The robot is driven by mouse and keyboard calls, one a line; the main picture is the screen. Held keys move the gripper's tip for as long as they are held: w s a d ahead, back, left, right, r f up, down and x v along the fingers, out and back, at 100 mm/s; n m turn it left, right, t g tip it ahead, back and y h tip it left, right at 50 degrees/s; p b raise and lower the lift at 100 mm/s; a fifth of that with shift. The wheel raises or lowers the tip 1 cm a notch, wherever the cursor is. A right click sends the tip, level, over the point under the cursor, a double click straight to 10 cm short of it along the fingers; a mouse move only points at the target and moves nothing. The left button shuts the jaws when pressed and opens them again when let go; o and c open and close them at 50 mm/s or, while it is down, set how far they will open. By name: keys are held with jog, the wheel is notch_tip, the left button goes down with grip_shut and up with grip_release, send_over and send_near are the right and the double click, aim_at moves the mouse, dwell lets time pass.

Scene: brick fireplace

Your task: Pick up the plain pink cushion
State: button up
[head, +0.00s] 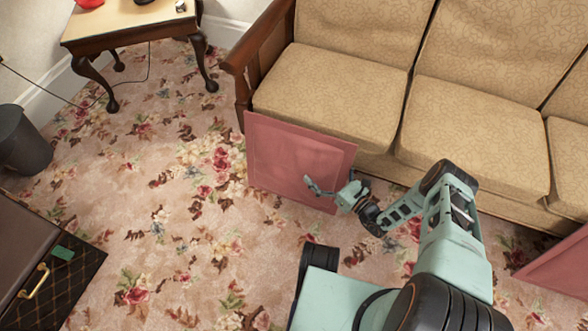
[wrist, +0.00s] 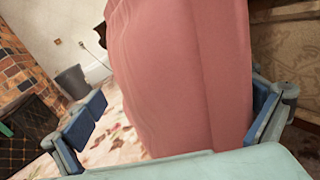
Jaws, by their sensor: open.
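The plain pink cushion (head: 290,160) is a flat, square-looking piece with a raised border. It stands on edge on the carpet at the front of the sofa's left end. My gripper (head: 331,190) is at its lower right part in the head view. In the wrist view the pink cushion (wrist: 180,75) fills the middle, between my two spread finger pads (wrist: 174,112). The right pad is close to the cushion's side; a gap shows at the left pad. Whether either pad touches it I cannot tell. The cushion's far end is out of the wrist view.
A tan patterned sofa (head: 335,90) with a wooden arm stands behind the cushion. Another pink piece (head: 556,263) shows at the right edge. A side table (head: 128,28) and a dark bin (head: 24,140) are at the left, a dark case (head: 45,262) lower left. Floral carpet between is clear.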

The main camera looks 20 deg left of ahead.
jog(key=shift+c, duration=0.3)
jog(key=shift+a+r, duration=0.1)
jog(key=c, duration=1.9)
jog(key=shift+r, duration=0.1)
